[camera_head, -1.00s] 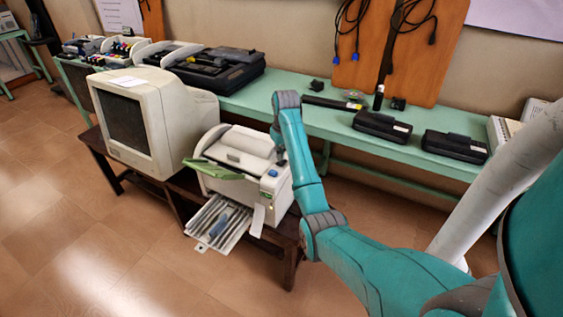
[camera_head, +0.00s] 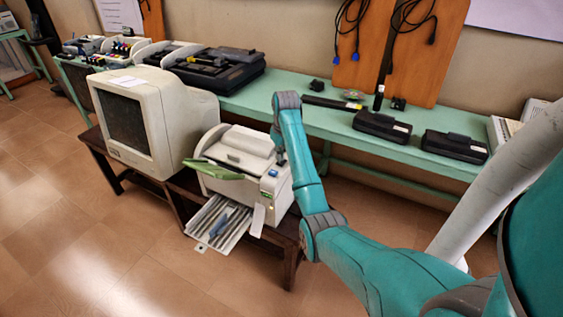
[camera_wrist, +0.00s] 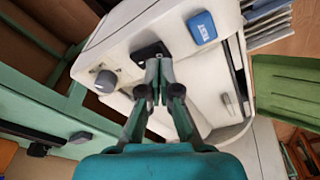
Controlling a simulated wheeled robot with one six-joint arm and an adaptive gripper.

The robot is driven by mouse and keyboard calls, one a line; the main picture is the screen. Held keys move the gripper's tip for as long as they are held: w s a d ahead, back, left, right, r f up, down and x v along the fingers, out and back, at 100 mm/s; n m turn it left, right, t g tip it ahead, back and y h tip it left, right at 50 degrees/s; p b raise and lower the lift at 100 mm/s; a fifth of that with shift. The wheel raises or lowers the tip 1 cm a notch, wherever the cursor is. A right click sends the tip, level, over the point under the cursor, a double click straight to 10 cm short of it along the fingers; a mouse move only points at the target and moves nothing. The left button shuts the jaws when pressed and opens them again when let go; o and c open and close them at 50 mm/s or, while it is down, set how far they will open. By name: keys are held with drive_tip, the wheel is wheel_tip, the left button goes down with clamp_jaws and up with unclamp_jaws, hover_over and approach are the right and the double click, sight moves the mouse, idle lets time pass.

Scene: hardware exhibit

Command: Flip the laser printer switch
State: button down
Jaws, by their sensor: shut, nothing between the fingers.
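The laser printer (camera_head: 240,147) is a cream-white machine on a low dark wooden table, with a green flap and a paper tray pulled out in front. In the wrist view its pale casing (camera_wrist: 120,48) fills the upper middle. A black rectangular switch-like part (camera_wrist: 148,50) sits on that casing. My gripper (camera_wrist: 159,68) is shut and empty, with its fingertips right at the black part and covering some of it. I cannot tell whether they touch it. A blue button (camera_wrist: 202,27) lies to the right and a grey knob (camera_wrist: 106,81) to the left.
An old cream monitor (camera_head: 150,118) stands left of the printer on the dark table (camera_head: 290,245). A long green bench (camera_head: 320,122) behind holds black devices (camera_head: 382,126). The tiled floor in front is clear.

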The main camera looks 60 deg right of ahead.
sight(280, 163)
drive_tip(key=shift+f, duration=1.05)
idle(0.5)
drive_tip(key=shift+r, duration=3.55)
